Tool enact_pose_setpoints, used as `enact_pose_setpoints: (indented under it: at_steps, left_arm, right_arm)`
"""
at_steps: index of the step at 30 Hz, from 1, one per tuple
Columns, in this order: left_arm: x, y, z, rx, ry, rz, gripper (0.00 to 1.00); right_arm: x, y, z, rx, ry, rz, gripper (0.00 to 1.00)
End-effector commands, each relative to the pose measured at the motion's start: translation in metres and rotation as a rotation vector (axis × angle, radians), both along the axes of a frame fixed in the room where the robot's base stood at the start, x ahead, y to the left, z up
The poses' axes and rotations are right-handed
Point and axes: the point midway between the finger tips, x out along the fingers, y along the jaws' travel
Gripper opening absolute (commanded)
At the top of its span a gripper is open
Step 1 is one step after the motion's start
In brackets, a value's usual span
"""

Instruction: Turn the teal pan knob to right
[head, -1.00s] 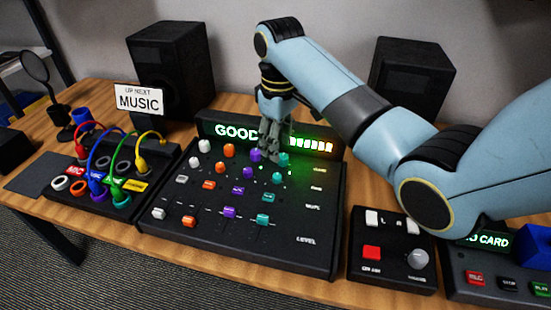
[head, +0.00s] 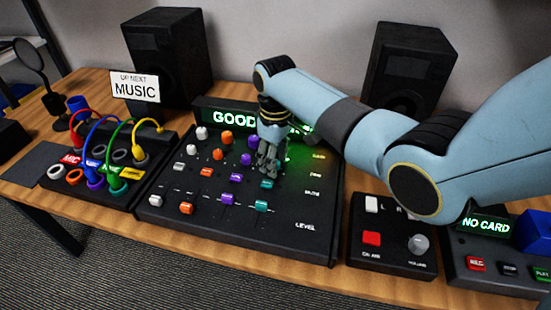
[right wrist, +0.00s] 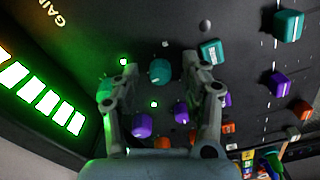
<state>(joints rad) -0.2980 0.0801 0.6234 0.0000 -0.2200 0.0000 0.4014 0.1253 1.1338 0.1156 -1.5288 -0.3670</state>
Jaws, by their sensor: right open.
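The teal pan knob (right wrist: 160,71) is a round knob on the black mixer panel (right wrist: 100,30). In the right wrist view it sits between the two fingers of my right gripper (right wrist: 161,62), with gaps at both sides. The fingers are spread and hold nothing. In the head view my right gripper (head: 267,164) is down over the teal column and hides the pan knob. A second teal knob (right wrist: 105,88), nearer the GAIN label, is partly behind a finger. My left gripper is out of view.
A teal button (head: 267,184) and teal slider (head: 262,206) lie in front of the gripper. Purple knobs (right wrist: 142,125) are close beside the fingers. The lit display (head: 235,118) stands behind. A control box (head: 392,245) with a red button stands to the right.

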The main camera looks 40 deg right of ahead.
Motion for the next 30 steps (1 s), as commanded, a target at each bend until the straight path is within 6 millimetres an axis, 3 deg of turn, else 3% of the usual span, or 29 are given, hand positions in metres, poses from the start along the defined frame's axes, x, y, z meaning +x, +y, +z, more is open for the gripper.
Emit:
enact_pose_setpoints:
  at_steps: [2,12,22,30]
  left_arm:
    - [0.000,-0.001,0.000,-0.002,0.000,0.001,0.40]
    - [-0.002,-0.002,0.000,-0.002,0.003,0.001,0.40]
    - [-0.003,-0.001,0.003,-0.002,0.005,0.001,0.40]
    - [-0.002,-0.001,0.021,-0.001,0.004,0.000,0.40]
  right_arm:
    - [0.000,0.000,0.000,0.000,0.000,0.000,0.44]
    - [0.000,0.000,0.000,0.001,0.000,0.000,0.00]
    - [0.000,0.001,0.001,0.001,0.001,-0.023,0.00]
    - [0.000,0.001,0.004,0.001,0.002,-0.160,0.00]
